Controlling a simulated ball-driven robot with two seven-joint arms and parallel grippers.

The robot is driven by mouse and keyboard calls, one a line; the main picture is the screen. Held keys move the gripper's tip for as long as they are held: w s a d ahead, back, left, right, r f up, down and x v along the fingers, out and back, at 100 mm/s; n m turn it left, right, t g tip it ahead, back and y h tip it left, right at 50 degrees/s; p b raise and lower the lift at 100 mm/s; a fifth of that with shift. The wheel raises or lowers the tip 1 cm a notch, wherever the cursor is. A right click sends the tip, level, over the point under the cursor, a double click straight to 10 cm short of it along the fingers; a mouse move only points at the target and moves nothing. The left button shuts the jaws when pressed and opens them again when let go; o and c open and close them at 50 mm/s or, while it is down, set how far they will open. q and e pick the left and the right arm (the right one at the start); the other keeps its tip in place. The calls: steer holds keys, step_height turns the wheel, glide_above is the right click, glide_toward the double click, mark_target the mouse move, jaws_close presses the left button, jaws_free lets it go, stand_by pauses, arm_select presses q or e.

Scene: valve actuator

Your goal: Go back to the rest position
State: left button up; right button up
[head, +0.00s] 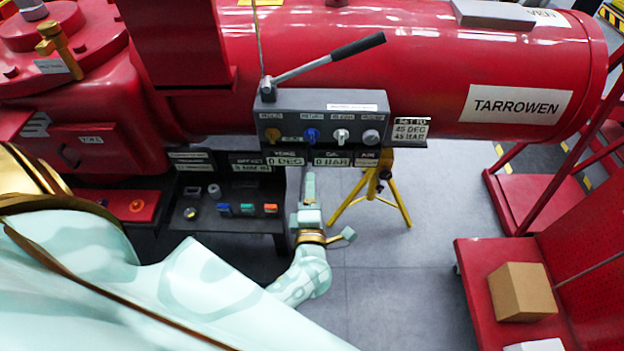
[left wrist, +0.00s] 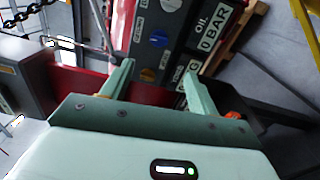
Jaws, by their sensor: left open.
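My left gripper (head: 304,185) is just below the front of the grey control box (head: 320,105), beside the dark lower panel. It also shows in the left wrist view (left wrist: 158,80), with its two pale green fingers spread apart and nothing between them. The control box carries a black-handled lever (head: 330,58) on top and a row of knobs, including a blue one (head: 312,134) and a white one (head: 341,135). The blue knob also shows beyond the fingers in the left wrist view (left wrist: 159,39). My right gripper is not in view.
The red TARROWEN cylinder (head: 430,65) fills the back. A panel with coloured buttons (head: 225,209) is left of the gripper. A yellow tripod (head: 372,188) stands to its right. A red cart (head: 475,270) bears a cardboard box (head: 521,291). Grey floor between is clear.

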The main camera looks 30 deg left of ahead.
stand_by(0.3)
arm_select(q)
steer(key=s+d+f+m+g+h, duration=0.1)
steer(key=s+d+f+m+h, duration=0.25)
steer(key=f+m, duration=0.35)
steer(key=s+d+f+m+g+h+b, duration=0.1)
steer(key=s+d+f+m+g+h, duration=0.2)
steer(key=f+m, duration=0.35)
steer(key=s+d+f+m+h, duration=0.2)
steer(key=d+f+m+h, duration=0.1)
steer(key=f+m+h, duration=0.4)
steer(key=s+a+f+m+g+y+b, duration=0.1)
steer(key=s+a+f+m+g, duration=0.1)
steer(key=s+f, duration=0.4)
steer(key=s+a+f+m+g+y, duration=0.2)
steer(key=s+a+f+m+g, duration=0.1)
steer(key=s, duration=1.1)
steer(key=s+a+f+m+g+y+b, duration=0.1)
steer(key=s+a+f+m+g, duration=0.2)
steer(key=s+f, duration=0.6)
steer(key=s+a+g, duration=0.1)
steer(key=a+g, duration=0.1)
steer(key=shift+s+f+g+b, duration=0.2)
steer(key=shift+s+g+b, duration=0.1)
steer(key=shift+s+b, duration=0.05)
steer(key=shift+m, duration=0.25)
